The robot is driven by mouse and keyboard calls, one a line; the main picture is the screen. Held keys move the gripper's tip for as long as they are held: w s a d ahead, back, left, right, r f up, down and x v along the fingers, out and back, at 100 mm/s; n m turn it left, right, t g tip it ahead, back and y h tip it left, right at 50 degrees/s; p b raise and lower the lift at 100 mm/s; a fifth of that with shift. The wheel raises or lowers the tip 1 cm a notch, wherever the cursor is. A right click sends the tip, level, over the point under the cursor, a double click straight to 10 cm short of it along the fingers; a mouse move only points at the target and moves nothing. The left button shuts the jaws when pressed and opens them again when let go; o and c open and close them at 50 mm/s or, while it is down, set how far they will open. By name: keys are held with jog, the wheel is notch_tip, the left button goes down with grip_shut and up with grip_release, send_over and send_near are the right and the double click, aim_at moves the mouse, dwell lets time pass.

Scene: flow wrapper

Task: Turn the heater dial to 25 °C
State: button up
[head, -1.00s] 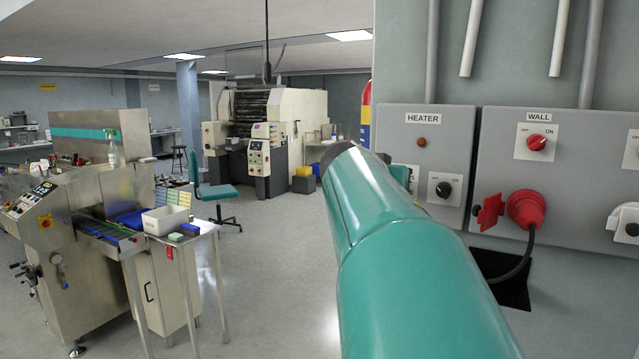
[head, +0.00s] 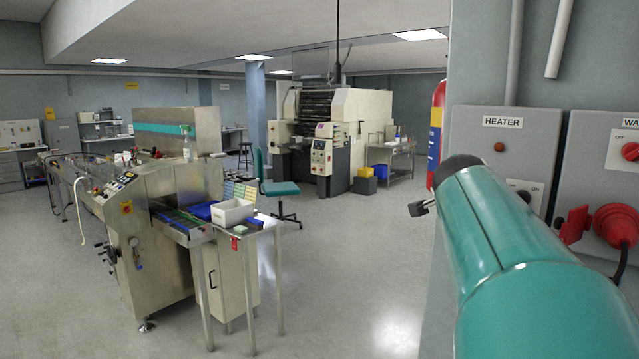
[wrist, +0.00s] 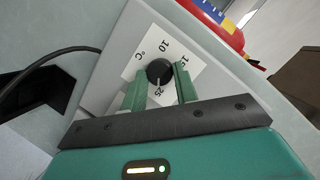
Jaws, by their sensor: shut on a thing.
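The heater dial is a round black knob (wrist: 159,71) on a white scale plate (wrist: 136,62) in the wrist view. The marks 10, 15, 25 and °C show around it. A pale line on the knob lies on the side by 25. My gripper (wrist: 160,85) has one green finger on each side of the knob and is shut on it. The fingers hide part of the scale.
A black OFF/ON switch (head: 523,196) sits on the HEATER box, partly behind my arm. The neighbouring wall box (head: 590,160) has a red switch (head: 630,151) and a red plug (head: 612,222). A steel machine and side table (head: 262,228) stand left, with open floor between.

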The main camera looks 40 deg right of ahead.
dwell(0.4)
jog(key=o, duration=1)
jog(key=shift+c, duration=0.2)
